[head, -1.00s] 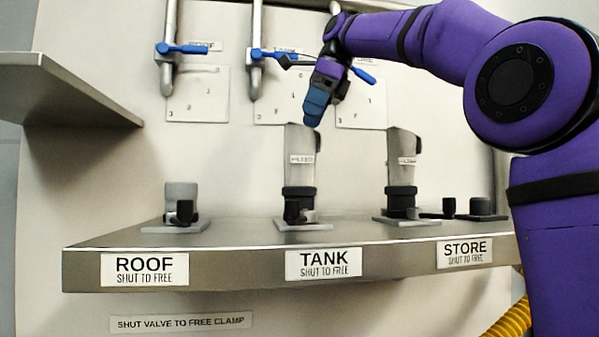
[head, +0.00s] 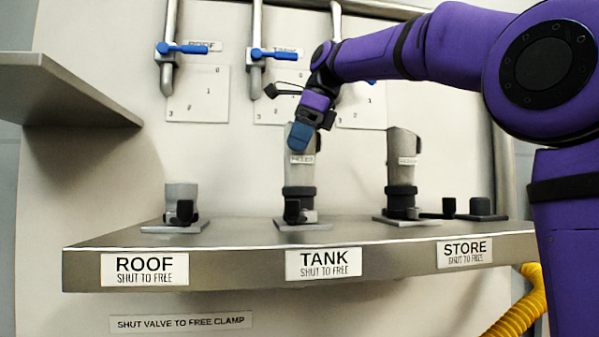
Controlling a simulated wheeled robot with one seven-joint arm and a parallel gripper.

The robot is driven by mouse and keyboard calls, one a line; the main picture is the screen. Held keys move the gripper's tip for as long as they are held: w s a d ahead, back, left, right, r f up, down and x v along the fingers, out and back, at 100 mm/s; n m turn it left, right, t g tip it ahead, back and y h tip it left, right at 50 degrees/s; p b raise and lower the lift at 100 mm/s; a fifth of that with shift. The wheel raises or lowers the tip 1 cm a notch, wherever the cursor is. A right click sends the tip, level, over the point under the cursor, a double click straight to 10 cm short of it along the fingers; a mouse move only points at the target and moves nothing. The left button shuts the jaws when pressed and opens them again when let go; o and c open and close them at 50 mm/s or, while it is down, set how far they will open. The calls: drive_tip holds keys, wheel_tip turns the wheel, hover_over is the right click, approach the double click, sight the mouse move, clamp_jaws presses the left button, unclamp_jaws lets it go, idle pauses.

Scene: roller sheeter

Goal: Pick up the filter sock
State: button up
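A grey filter sock (head: 300,172) with a small label stands upright in the black clamp at the TANK position. A second, similar sock (head: 401,165) stands upright at STORE. My gripper (head: 300,138), with blue fingers pointing down, is at the top of the TANK sock and overlaps its upper rim in the picture. I cannot tell whether the fingers touch the sock or how far apart they are. The ROOF position holds only a short grey stub (head: 181,195) with a black clamp.
The steel shelf (head: 230,262) carries the labelled positions. Blue valve handles for ROOF (head: 185,48) and TANK (head: 275,54) lie horizontal on the wall pipes. My arm mostly hides the third valve. A side shelf (head: 60,85) juts in at left; a yellow hose (head: 520,315) hangs lower right.

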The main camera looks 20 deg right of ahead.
drive_tip(key=c, duration=1.2)
drive_tip(key=shift+r, duration=1.7)
drive_tip(key=shift+c, duration=0.2)
drive_tip(key=s+d, duration=0.3)
drive_tip(key=s, duration=0.4)
drive_tip(key=s+d+r, duration=0.1)
drive_tip(key=s+d, duration=0.2)
drive_tip(key=s, duration=0.4)
drive_tip(key=shift+s+d+r, duration=0.15)
drive_tip(key=shift+s+r, duration=0.15)
drive_tip(key=shift+s, duration=0.05)
drive_tip(key=shift+r, duration=0.15)
drive_tip(key=shift+r, duration=0.6)
